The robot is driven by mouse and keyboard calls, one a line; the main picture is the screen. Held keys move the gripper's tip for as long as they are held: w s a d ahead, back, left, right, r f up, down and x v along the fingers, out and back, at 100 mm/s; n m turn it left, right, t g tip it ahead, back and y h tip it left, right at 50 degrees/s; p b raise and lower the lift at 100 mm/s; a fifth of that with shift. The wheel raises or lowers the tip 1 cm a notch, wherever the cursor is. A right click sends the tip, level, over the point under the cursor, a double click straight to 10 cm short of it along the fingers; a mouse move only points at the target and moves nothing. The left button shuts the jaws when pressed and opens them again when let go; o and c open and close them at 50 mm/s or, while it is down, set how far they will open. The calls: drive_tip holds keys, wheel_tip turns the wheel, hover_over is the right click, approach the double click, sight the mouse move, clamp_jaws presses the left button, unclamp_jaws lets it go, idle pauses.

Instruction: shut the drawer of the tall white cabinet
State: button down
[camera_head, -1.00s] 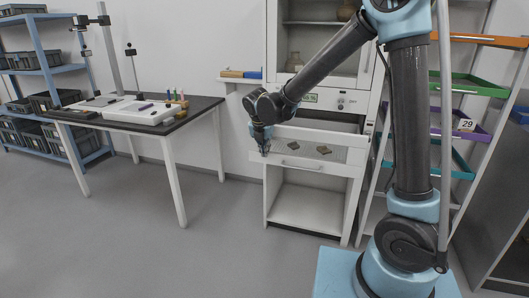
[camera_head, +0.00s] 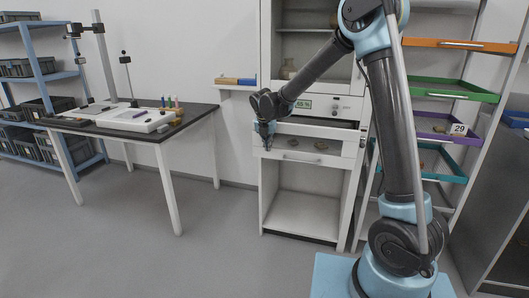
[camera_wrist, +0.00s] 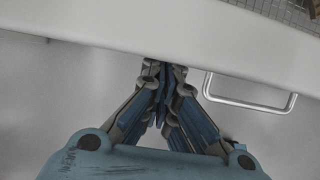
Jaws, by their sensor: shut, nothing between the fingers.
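The tall white cabinet (camera_head: 267,190) stands against the wall in the head view. Its drawer (camera_head: 334,161) is pulled part way out, with dark and brown sherds (camera_head: 321,146) lying inside. The drawer front (camera_wrist: 120,30) crosses the top of the wrist view, and its metal handle (camera_wrist: 250,107) is right of my fingers. My gripper (camera_head: 267,148) is shut and empty at the left end of the drawer front. In the wrist view my fingertips (camera_wrist: 163,66) are close to the front; I cannot tell whether they touch it.
A dark-topped table (camera_head: 190,122) with a white tray stands to the left. A rack of coloured trays (camera_head: 455,90) stands right of the cabinet. Below the drawer is an open compartment (camera_head: 305,205). The floor (camera_head: 215,250) in front is clear.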

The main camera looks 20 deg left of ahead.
drive_tip(key=shift+w+d, duration=0.1)
drive_tip(key=shift+w, duration=2.75)
